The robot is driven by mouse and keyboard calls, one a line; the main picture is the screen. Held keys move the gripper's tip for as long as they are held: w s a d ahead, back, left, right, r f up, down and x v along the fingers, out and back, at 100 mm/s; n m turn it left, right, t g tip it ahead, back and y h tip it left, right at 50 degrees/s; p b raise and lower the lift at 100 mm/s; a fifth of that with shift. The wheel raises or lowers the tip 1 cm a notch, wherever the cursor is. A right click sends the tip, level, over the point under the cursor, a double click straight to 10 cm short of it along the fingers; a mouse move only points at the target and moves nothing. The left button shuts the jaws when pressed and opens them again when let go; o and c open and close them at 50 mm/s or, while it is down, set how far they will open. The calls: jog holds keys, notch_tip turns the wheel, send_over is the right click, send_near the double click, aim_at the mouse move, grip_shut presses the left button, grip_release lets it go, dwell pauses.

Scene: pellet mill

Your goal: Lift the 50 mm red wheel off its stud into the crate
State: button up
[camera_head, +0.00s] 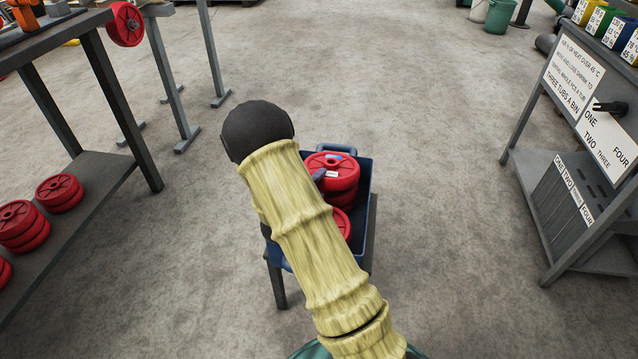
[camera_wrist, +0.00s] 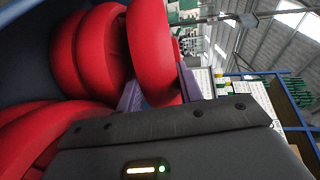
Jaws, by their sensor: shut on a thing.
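The blue crate (camera_head: 365,195) stands in the middle of the head view, partly hidden by my arm. My gripper (camera_wrist: 158,92) is shut on a red wheel (camera_wrist: 155,45) in the wrist view, one finger on each side of its rim. In the head view this appears to be the top red wheel (camera_head: 328,163), with a white label, over the crate's far end. Other red wheels (camera_wrist: 85,55) are close beside it; I cannot tell whether they touch. Another red wheel (camera_head: 343,223) lies nearer in the crate. No size mark is readable.
A dark bench (camera_head: 110,180) at the left holds stacks of red wheels (camera_head: 20,222) on its lower shelf. A red wheel (camera_head: 124,24) hangs at the upper left. A rack with sign boards (camera_head: 600,120) stands at the right. The floor around the crate is clear.

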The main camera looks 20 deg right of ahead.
jog(key=shift+r, duration=0.15)
jog(key=o, duration=1.3)
jog(key=shift+f+v, duration=0.2)
jog(key=shift+v, duration=1.25)
jog(key=shift+f+v, duration=0.2)
jog(key=shift+v, duration=1.25)
jog(key=shift+a, duration=0.1)
notch_tip(320, 180, up, 5)
jog(key=p, duration=0.2)
jog(key=shift+p, duration=0.3)
dwell(0.5)
